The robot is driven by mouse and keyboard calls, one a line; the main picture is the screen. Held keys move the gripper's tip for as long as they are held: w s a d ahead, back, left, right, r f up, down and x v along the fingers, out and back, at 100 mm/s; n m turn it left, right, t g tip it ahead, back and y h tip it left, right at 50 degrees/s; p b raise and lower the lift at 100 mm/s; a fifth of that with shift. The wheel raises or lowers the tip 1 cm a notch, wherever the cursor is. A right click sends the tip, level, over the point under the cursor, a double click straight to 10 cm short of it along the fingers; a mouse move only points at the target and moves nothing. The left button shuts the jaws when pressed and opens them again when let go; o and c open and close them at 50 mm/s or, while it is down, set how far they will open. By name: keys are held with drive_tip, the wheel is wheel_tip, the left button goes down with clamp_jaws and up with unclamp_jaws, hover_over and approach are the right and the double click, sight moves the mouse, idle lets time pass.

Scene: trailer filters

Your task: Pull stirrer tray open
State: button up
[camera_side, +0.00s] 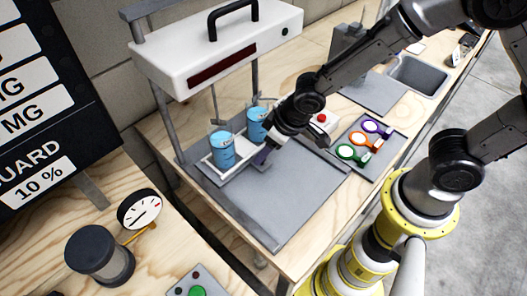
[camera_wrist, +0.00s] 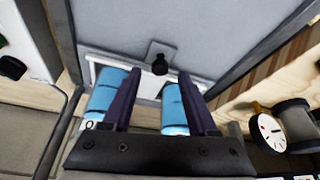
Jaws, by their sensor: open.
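The stirrer (camera_side: 215,48) is a white box with a black top handle, standing on grey legs over a small white-rimmed tray (camera_side: 226,178). Two blue beakers (camera_side: 222,152) stand in the tray under the thin stirring rods. My gripper (camera_side: 263,157) is low at the tray's front side, with its jaw tips partly hidden by the wrist. In the wrist view, the two dark purple fingers (camera_wrist: 159,76) are apart. A dark round knob (camera_wrist: 160,66) on a grey tab shows between and just beyond the fingertips. Contact with it cannot be told.
A grey plate (camera_side: 285,203) in front of the tray is clear. To the right are a red button (camera_side: 321,118) and a grey board with purple, orange and green ringed filters (camera_side: 346,152). A dial gauge (camera_side: 139,209) stands at the lower left. A sink (camera_side: 418,75) is farther back.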

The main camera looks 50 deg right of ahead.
drive_tip(key=shift+x, duration=1.1)
clamp_jaws()
idle(0.7)
